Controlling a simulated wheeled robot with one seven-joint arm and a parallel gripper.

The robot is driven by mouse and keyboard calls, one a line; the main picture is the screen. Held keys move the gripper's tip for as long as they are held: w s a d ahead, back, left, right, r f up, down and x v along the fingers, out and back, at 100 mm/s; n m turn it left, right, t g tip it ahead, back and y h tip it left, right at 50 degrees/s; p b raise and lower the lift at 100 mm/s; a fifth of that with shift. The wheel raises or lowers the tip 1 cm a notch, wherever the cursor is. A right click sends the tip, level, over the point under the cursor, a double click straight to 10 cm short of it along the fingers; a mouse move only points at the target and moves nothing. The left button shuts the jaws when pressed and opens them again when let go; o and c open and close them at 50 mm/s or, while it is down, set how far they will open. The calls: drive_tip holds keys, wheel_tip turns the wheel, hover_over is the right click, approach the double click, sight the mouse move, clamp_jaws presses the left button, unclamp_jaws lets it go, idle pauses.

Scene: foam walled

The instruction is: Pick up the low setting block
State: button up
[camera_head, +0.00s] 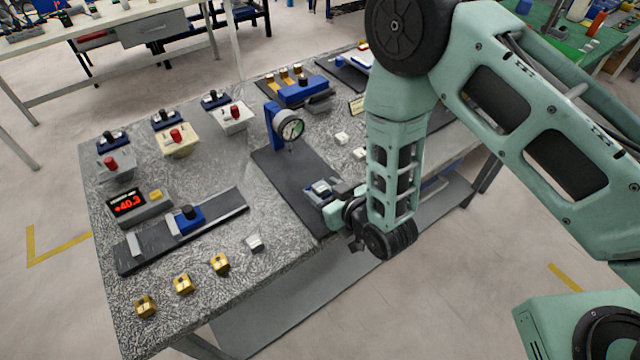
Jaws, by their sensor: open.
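My gripper (335,203) is low over the front edge of the speckled table, at the right end of a dark plate (285,178). Its jaws are open. They are close to a small blue and silver piece (320,188) on that plate; I cannot tell whether they touch it. A small silver-white block (254,242) sits alone on the table, left of the gripper. Two small white blocks (341,138) lie behind the gripper, near my forearm. No label shows which block is the low setting block.
A dial gauge (291,129) on a blue stand rises behind the dark plate. Several brass blocks (182,284) line the front left edge. A red display (130,204) and a dark rail (183,230) with a blue slide stand at left. Knobbed boxes (177,143) stand behind them.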

drive_tip(key=shift+w, duration=0.15)
drive_tip(key=c, duration=1.1)
clamp_jaws()
drive_tip(key=shift+r, duration=0.1)
